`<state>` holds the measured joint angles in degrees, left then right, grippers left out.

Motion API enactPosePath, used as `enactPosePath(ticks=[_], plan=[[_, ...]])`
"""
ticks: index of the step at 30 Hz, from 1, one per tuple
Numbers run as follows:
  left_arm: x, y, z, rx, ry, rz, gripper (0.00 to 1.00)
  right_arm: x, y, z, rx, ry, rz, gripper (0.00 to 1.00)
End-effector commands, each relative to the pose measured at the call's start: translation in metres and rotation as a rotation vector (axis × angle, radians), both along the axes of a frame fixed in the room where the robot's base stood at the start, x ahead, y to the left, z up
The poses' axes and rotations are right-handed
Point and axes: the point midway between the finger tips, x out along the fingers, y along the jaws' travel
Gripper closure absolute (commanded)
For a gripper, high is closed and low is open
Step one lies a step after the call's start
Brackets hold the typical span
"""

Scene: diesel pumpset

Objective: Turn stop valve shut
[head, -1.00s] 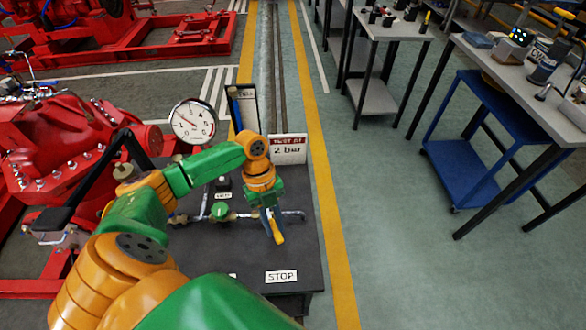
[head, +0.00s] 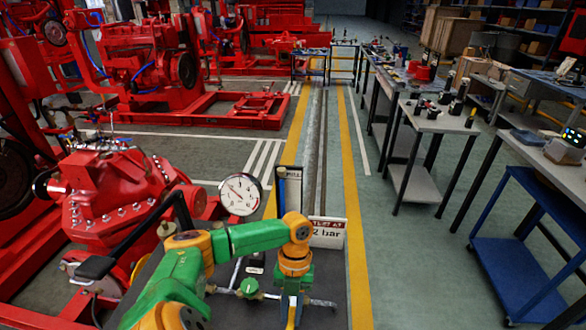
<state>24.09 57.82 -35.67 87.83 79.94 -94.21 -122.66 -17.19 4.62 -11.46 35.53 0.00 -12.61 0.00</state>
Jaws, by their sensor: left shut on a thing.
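My left gripper (head: 291,296) points down over the pipework on the dark bench, its fingers shut on the yellow lever (head: 291,318) of the stop valve. The lever runs toward the bottom edge of the head view, and the valve body is mostly hidden by the gripper. A green round knob (head: 249,287) sits on the pipe just left of the gripper. A round white pressure gauge (head: 240,194) stands upright behind it. My right gripper is not in view.
A sign (head: 328,232) reading "2 bar" stands behind my gripper, beside an upright panel (head: 290,190). A red pump (head: 115,192) is at the left. Worktables (head: 430,120) and a blue trolley (head: 515,265) stand at right. The floor between is clear.

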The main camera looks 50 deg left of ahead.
Motion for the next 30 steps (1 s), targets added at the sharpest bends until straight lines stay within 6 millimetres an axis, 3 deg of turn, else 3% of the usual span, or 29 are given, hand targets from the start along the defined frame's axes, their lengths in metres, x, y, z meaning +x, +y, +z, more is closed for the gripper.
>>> enactPosePath(ticks=[7,8,11,21,30], plan=[[-0.001,0.0,0.0,0.001,0.002,-0.002,1.0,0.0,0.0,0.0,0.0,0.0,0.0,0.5],[-0.001,0.0,0.0,0.001,0.002,-0.002,0.73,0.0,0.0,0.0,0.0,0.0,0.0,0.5],[-0.001,0.0,0.0,0.001,0.003,-0.001,0.47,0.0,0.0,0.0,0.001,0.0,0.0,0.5],[0.002,0.002,0.004,0.001,0.0,0.001,0.47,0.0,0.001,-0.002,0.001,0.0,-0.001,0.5],[0.019,0.017,0.057,0.001,-0.003,0.0,0.47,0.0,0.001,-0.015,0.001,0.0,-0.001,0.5]])
